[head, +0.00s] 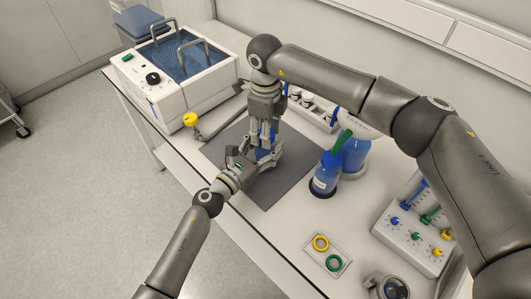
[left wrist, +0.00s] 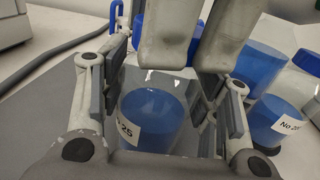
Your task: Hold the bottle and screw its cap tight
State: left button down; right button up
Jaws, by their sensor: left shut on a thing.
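The bottle with blue liquid and a white label (left wrist: 150,118) stands between the fingers of my left gripper (left wrist: 160,105). In the head view only a little blue of the bottle (head: 264,153) shows, above the grey mat (head: 288,187). My left gripper (head: 258,160) comes in low from the left and is shut on the bottle. My right gripper (head: 265,128) points down from above, over the bottle's top. Its two fingers also show in the left wrist view (left wrist: 193,35).
A blue bottle with a green top (head: 326,172) and a larger blue bottle (head: 355,155) stand right of the mat. A water bath (head: 180,75) is at the back left. Yellow and green rings lie on a small plate (head: 340,246) in front. A knobbed unit (head: 410,235) is at right.

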jog(key=o, duration=1.2)
jog(key=shift+r, duration=0.1)
notch_tip(320, 180, up, 12)
jog(key=shift+f, duration=0.1)
pick_arm(q)
jog(key=shift+c, duration=2)
grip_release()
jog(key=v, duration=1.2)
jog(key=shift+a, duration=0.1)
pick_arm(e)
jog(key=shift+f, duration=0.1)
